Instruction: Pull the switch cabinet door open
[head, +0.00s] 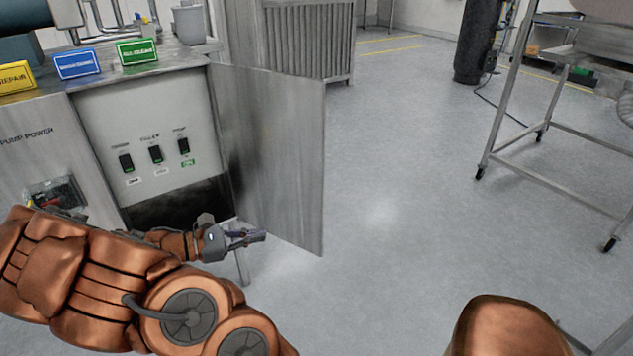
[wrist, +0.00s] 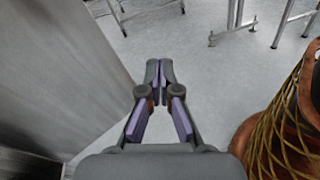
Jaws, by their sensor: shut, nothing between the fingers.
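The switch cabinet door (head: 275,150) is a grey metal panel, hinged at the cabinet's right side and standing wide open. Behind it the cabinet shows a light panel with three black switches (head: 156,154). My gripper (head: 262,236) is near the door's lower part, in front of its inner face, its fingers pointing right. In the wrist view my gripper (wrist: 158,72) is shut with nothing between the fingertips. A grey metal surface, seemingly the door (wrist: 75,65), fills the left of that view, apart from the fingers. Whether any part of my arm touches the door is unclear.
Yellow, blue and green signs (head: 78,64) stand on the cabinet top. A red-handled power switch (head: 62,194) is on the left panel. A wheeled metal frame (head: 560,130) stands at the right. The floor between it and the door is clear.

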